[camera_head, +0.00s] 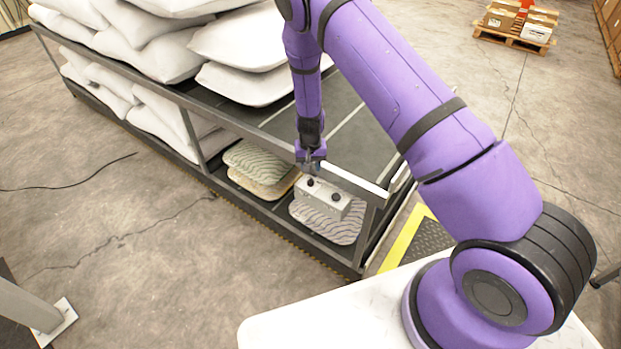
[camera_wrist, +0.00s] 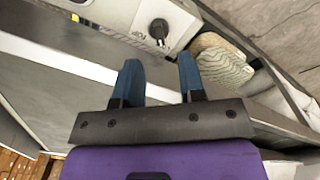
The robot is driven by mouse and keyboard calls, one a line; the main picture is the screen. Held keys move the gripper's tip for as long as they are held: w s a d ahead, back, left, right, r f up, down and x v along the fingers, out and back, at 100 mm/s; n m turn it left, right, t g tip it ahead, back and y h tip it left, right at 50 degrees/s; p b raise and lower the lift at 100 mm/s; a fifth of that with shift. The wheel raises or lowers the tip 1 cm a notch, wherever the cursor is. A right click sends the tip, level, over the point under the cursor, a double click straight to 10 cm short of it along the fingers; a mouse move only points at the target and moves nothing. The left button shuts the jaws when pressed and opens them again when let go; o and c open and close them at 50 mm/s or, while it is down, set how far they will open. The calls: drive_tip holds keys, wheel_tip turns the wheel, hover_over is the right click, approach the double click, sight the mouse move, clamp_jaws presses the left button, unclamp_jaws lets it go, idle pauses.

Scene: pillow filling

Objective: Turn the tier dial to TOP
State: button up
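Which way the dial's pointer faces is not clear. My gripper (camera_head: 311,168) is above and just behind the box in the head view. In the wrist view my gripper (camera_wrist: 158,72) has its two blue fingers apart, with nothing between them. The dial lies beyond the fingertips, apart from them.
The rack's metal rail (camera_head: 352,178) runs close by the box. White pillows (camera_head: 245,82) fill the upper deck at left. Patterned pillows (camera_head: 262,165) lie on the lower shelf, some below the box. A white table surface (camera_head: 320,318) is in front. Open floor lies left.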

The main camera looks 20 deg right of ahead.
sight(311, 180)
drive_tip(key=shift+f, duration=3.15)
drive_tip(key=c, duration=0.6)
drive_tip(key=shift+c, duration=0.2)
